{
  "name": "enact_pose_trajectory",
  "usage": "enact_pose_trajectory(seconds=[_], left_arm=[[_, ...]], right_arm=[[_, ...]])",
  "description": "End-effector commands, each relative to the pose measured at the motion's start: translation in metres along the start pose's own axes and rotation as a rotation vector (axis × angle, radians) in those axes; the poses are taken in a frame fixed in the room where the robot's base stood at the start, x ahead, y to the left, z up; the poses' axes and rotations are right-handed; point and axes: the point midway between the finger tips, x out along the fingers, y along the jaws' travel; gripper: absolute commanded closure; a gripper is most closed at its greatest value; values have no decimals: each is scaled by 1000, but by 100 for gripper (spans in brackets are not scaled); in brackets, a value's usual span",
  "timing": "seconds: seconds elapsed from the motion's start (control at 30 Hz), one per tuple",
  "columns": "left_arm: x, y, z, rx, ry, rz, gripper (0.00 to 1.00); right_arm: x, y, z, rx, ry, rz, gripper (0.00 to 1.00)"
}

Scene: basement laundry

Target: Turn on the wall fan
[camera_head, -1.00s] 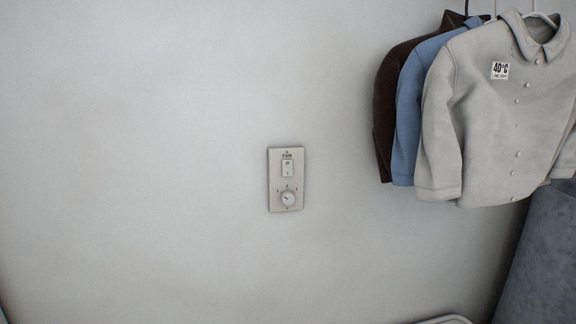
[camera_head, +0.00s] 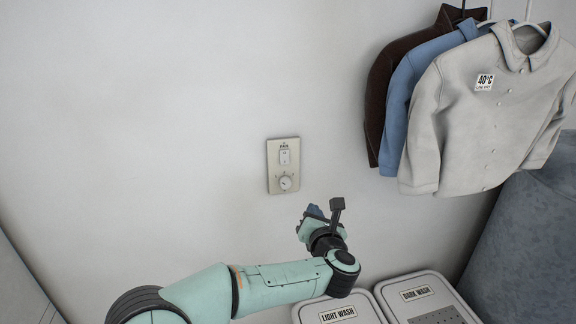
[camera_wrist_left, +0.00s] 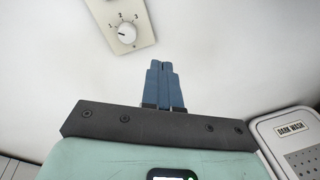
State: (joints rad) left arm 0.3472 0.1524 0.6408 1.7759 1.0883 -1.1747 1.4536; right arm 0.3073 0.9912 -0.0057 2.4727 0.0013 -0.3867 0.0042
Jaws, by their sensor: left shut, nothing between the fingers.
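The fan wall plate (camera_head: 283,166) is a beige panel on the white wall, marked FAN. It carries a rocker switch (camera_head: 285,157) above a round knob (camera_head: 285,183). In the left wrist view the knob (camera_wrist_left: 127,33), with numbers around it, shows at the top left; the rocker switch is out of that view. My left gripper (camera_head: 313,211) is just below and right of the plate in the head view, apart from the knob. Its blue fingers (camera_wrist_left: 163,68) are together and empty in the left wrist view. My right gripper is not in view.
Brown, blue and grey shirts (camera_head: 485,115) hang at the right. Below stand two lidded bins, one labelled LIGHT WASH (camera_head: 338,314) and one DARK WASH (camera_head: 417,293). The wall around the plate's left side is bare.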

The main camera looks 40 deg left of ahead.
Motion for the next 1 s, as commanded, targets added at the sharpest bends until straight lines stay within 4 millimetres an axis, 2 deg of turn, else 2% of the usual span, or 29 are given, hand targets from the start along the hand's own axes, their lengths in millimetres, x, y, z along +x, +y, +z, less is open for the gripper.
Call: enact_pose_trajectory(seconds=[0.03,0.1,0.2,0.57,0.77,1.0], left_arm=[[-12,23,24,-137,-6,46,100],[-27,45,45,-290,-4,87,100],[-39,62,59,-415,-2,117,100],[-42,66,62,-451,1,125,100],[-26,68,62,-449,3,126,100],[23,74,62,-450,3,127,100]], right_arm=[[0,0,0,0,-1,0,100],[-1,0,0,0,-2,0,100],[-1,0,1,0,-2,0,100],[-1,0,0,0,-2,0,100],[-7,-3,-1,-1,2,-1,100],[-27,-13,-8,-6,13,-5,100]])
